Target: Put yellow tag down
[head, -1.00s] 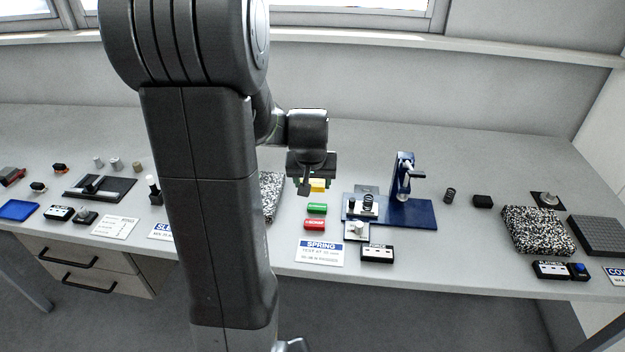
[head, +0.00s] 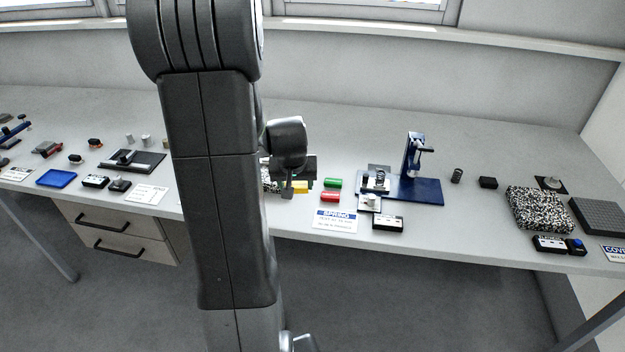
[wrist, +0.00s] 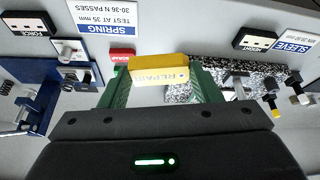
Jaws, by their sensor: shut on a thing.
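The yellow tag (wrist: 160,70), a small block marked "REPAIR", is held between the green fingers of my gripper (wrist: 165,85) in the wrist view. In the head view the yellow tag (head: 300,187) shows just below my gripper (head: 292,185), which is above the bench. A green tag (head: 333,183) and a red tag (head: 330,197) lie just to the right of it on the bench. The red tag also shows in the wrist view (wrist: 122,55). I cannot tell whether the yellow tag touches the bench.
A spring card (head: 335,221) and a black-and-white display box (head: 388,223) lie near the front edge. A blue press stand (head: 415,190) is to the right. A speckled pad (wrist: 235,70) lies beside the gripper. My arm hides part of the bench.

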